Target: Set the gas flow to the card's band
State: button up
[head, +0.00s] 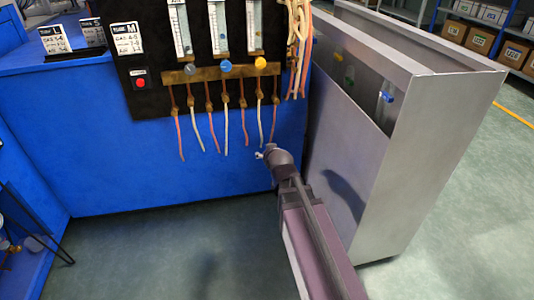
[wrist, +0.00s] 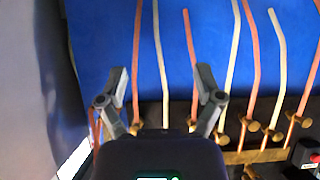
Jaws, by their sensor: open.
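A black panel carries three upright flow meters, the left (head: 180,28), middle (head: 218,27) and right (head: 254,25). Below them on a brass bar (head: 205,74) sit a grey knob (head: 190,69), a blue knob (head: 226,65) and a yellow knob (head: 260,63). A white card marked M (head: 127,39) is on the panel; its small print is hard to read. My gripper (head: 262,154) is below and apart from the knobs, in front of the blue bench side. In the wrist view its fingers (wrist: 161,75) are spread and empty. The meter readings are too small to tell.
Pink and white hoses (head: 227,125) hang below the bar. A red button (head: 141,83) is on the panel's lower left. More cards, one marked L (head: 56,41), stand on the bench. A grey metal cabinet (head: 420,150) stands close at right. Open floor lies in front.

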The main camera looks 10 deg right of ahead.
dwell(0.3)
jog(key=m+t+y+p, duration=0.1)
jog(key=t+p, duration=0.5)
jog(key=t, duration=0.5)
send_near(261, 66)
jog(key=s, duration=0.3)
jog(key=shift+d+f, duration=0.15)
jog(key=shift+f, duration=0.2)
jog(key=shift+w, duration=0.15)
jog(key=shift+p+x, duration=2.75)
jog(key=shift+x, duration=4.1)
jog(key=shift+f, duration=0.2)
jog(key=c, duration=1.2)
